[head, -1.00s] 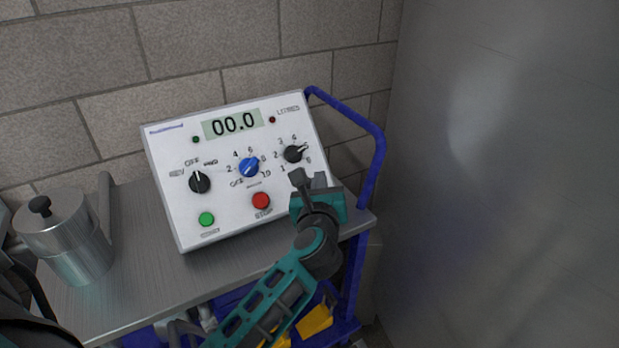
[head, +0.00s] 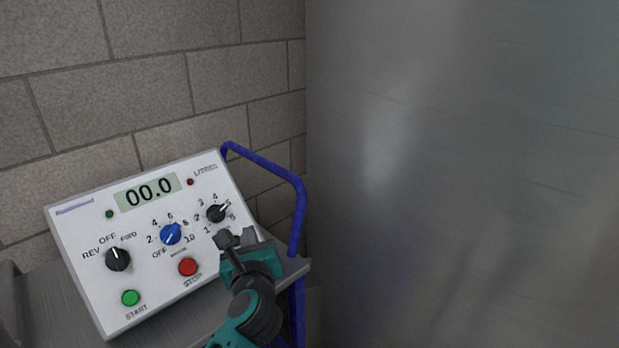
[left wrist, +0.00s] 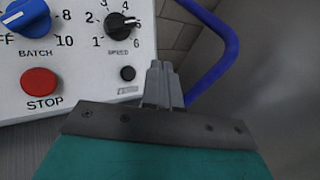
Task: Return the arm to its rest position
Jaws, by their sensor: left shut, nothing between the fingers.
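My left gripper (head: 236,241) is shut and empty. In the head view it is in front of the lower right part of a white control panel (head: 75,240), below the black speed knob (head: 216,213). In the left wrist view the closed fingers (left wrist: 162,85) show beside the panel's lower right corner, near a small black button (left wrist: 127,73). I cannot tell whether they touch the panel. The blue batch knob (head: 171,234), red stop button (head: 187,267), green start button (head: 130,298) and black direction knob (head: 118,258) are in plain view. The display (head: 149,192) reads 00.0. My right gripper is not in view.
The panel stands on a grey trolley top (head: 180,325) with a blue tube handle (head: 270,175) close to the right of my left gripper. A brick wall (head: 140,70) is behind. A large grey metal surface (head: 460,180) fills the right side.

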